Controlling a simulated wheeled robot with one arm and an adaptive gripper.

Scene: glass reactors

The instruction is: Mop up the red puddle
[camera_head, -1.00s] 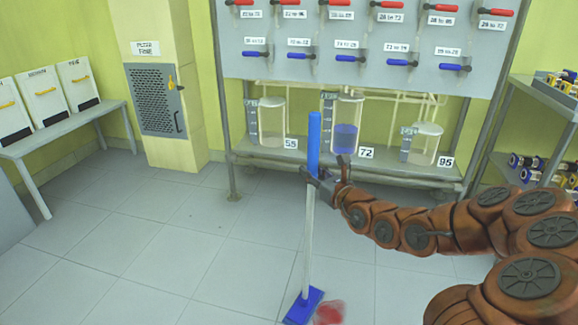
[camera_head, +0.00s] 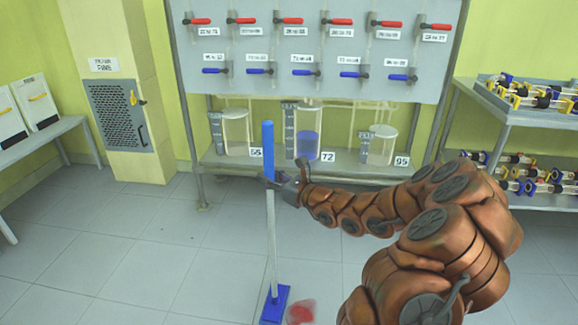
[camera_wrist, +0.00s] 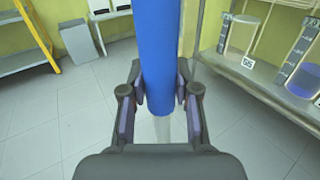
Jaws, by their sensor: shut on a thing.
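A mop with a blue grip, pale pole and flat blue head (camera_head: 275,305) stands nearly upright on the floor. My gripper (camera_head: 271,181) is shut around the pole just at the lower end of the blue grip (camera_head: 268,150). In the wrist view the blue grip (camera_wrist: 159,50) rises between the two fingers of my gripper (camera_wrist: 160,105). The red puddle (camera_head: 301,312) lies on the tiles just right of the mop head, close beside it. The mop head and the puddle are out of sight in the wrist view.
A rack (camera_head: 200,160) with red and blue valves and glass vessels labelled 55, 72 and 95 stands behind the mop. A shelf (camera_head: 520,115) of small parts is at right, a bench (camera_head: 60,130) at left. The floor at left is clear.

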